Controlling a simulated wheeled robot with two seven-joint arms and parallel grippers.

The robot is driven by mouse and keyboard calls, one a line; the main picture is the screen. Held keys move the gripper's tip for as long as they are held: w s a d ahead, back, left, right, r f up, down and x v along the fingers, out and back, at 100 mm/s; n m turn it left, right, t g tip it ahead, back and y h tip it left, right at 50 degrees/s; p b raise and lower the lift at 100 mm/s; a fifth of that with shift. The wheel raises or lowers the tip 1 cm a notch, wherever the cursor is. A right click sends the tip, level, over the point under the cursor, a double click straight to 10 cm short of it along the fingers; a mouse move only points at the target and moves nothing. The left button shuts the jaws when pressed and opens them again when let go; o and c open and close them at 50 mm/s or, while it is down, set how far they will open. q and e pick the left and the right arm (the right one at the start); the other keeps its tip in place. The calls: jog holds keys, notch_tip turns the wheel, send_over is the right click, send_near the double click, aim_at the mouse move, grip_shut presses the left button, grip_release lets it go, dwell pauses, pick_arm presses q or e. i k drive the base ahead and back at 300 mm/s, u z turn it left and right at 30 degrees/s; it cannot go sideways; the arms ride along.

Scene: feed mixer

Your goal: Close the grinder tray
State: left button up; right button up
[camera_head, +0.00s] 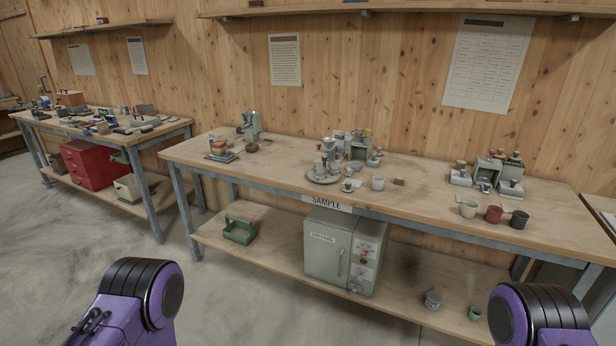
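On the long wooden workbench (420,187), a small grey-green machine (250,126) stands at the back left. Another grey machine (358,146) stands near the middle among small vessels. A grey boxy unit (488,169) with lower parts in front stands toward the right. I cannot tell which of these is the grinder, and a tray and its position are too small to make out. Purple links of my two arms show at the bottom left and bottom right. Neither gripper is in view.
A grey-green cabinet (345,252) and a green crate (239,231) stand on the lower shelf. Several cups, including a red one (493,214), sit at the bench's right. A second bench (100,135) with red drawers (88,164) is at left. The floor in front is clear.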

aim_at(352, 167)
jog(key=z, duration=0.55)
jog(key=i, duration=0.5)
jog(key=z, duration=0.6)
jog(key=i, duration=0.9)
jog(key=u, duration=0.75)
jog(key=i, duration=0.7)
jog(key=u, duration=0.6)
jog(key=k, duration=0.4)
jog(key=z, duration=0.2)
jog(key=i, duration=0.35)
